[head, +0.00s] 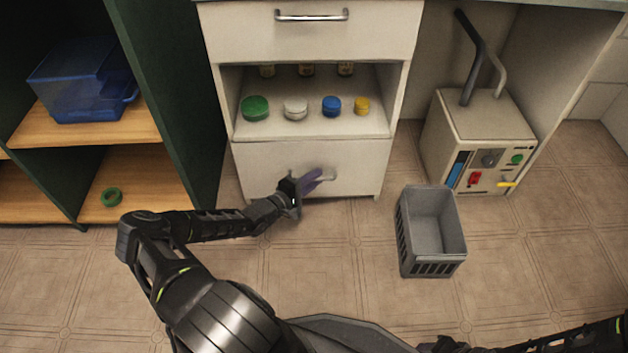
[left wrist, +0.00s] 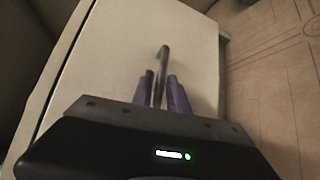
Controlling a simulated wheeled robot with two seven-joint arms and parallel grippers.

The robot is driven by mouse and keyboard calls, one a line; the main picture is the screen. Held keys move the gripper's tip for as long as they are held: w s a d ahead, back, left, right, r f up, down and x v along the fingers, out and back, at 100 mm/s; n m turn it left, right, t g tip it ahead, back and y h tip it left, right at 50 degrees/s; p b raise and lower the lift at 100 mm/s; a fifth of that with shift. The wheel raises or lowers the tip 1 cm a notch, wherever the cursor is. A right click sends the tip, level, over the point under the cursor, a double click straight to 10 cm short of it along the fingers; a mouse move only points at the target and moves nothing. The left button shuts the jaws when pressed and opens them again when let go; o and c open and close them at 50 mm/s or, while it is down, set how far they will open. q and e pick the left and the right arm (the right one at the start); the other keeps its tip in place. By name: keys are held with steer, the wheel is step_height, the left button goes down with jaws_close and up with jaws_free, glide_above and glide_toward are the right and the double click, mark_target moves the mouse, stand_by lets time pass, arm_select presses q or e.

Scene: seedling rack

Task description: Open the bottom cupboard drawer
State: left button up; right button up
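The white cupboard stands in the middle of the head view. Its bottom drawer (head: 350,160) looks shut, and its pale front fills much of the left wrist view (left wrist: 195,45). The drawer's metal handle (head: 329,177) is partly hidden by my left gripper (head: 311,182) in the head view. In the left wrist view the handle (left wrist: 163,60) runs in between the two purple fingers of my left gripper (left wrist: 160,90). The fingers stand apart on either side of it; small gaps seem to show. My right gripper cannot be made out; only part of my right arm shows at the lower right.
Above the drawer is an open shelf (head: 310,127) with several coloured lids, and a top drawer (head: 310,35). A grey crate (head: 431,235) stands on the floor right of the drawer. A white machine (head: 480,125) is behind it. A green-sided shelf unit (head: 165,90) is at left.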

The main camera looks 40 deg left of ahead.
arm_select(q)
jaws_close()
stand_by(1.4)
